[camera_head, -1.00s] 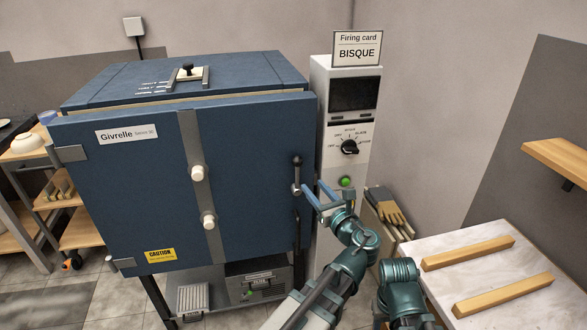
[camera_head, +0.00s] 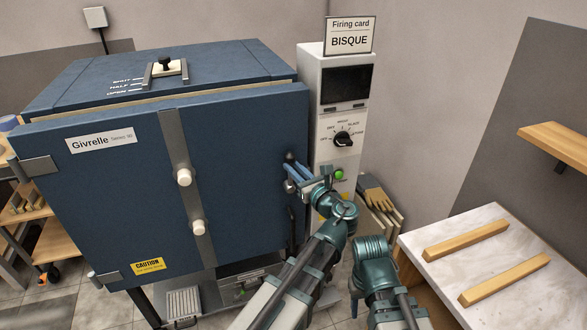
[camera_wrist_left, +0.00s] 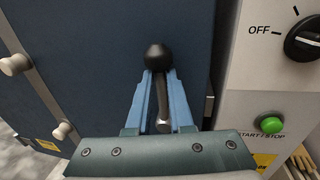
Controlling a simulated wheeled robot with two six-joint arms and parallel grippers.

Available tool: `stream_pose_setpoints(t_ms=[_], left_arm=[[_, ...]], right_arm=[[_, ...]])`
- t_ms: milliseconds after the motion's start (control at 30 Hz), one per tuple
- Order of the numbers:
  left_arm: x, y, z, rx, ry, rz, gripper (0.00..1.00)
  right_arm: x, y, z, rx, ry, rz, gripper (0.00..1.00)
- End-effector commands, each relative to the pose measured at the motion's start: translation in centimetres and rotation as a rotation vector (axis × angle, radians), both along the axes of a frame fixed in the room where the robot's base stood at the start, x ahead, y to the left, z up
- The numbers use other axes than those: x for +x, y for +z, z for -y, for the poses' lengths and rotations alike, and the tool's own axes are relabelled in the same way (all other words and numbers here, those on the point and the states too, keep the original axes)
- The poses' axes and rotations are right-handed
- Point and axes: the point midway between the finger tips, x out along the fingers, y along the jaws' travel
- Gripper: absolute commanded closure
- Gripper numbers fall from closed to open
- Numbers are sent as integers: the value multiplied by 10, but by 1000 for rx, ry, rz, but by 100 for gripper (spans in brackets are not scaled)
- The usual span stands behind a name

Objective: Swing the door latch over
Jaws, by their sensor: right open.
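The door latch is a dark lever with a round black knob (camera_wrist_left: 159,55), upright at the right edge of the blue kiln door (camera_head: 240,130). In the head view its knob (camera_head: 289,156) shows just above my left gripper (camera_head: 292,175). The left wrist view shows that gripper's two blue fingers (camera_wrist_left: 161,95) closed around the lever, one on each side, below the knob. The fingers hide part of the lever in the head view. My right arm shows at the lower right of the head view, but its gripper is out of view.
The control column (camera_head: 333,130) with a dial (camera_head: 343,138) and green button (camera_head: 338,174) stands close right of the latch. A pale table (camera_head: 480,245) with two wooden bars is at the right. White door knobs (camera_head: 184,177) stick out left.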

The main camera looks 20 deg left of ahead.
Motion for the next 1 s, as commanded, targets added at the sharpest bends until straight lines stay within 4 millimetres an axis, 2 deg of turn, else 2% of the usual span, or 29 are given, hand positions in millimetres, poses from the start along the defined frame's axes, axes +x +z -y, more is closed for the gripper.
stream_pose_setpoints(t_ms=[67,1000], left_arm=[[0,0,0,1,0,1,100],[1,2,0,6,-1,2,100]], right_arm=[[0,0,0,0,0,0,50],[0,0,0,0,0,0,50]])
